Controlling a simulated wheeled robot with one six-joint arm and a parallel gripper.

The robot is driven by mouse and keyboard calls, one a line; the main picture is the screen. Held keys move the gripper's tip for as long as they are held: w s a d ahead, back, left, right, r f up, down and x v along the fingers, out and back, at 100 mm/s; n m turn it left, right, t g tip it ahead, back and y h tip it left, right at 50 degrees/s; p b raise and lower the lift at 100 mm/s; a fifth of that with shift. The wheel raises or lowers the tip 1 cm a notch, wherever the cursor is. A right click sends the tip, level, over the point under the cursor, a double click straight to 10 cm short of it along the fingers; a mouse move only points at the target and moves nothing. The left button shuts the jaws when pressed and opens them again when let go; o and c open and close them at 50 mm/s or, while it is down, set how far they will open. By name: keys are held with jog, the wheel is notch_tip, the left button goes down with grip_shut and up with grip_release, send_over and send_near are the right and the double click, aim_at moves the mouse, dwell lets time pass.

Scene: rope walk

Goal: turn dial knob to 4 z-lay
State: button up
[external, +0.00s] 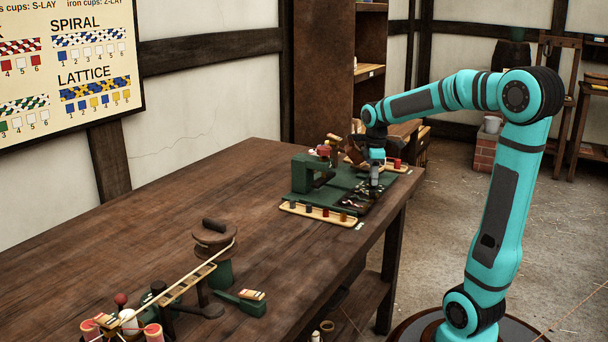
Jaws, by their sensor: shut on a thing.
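My gripper (375,190) points straight down over the right part of a green machine (305,175) at the far right end of the wooden table. It is shut, and its fingertips are low at a dark plate (352,197) on the machine. The dial knob is hidden between and below the fingers, so its setting and markings cannot be read from here.
A brown spool stand (214,240) with a cord stands nearer. A small green block (240,302) lies beside it. The middle of the table (150,215) is clear.

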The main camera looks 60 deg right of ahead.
jog(key=m, duration=2.1)
jog(key=shift+m, duration=0.4)
jog(key=m, duration=0.7)
jog(key=o, duration=1)
jog(key=shift+c, duration=0.2)
jog(key=shift+r, duration=0.15)
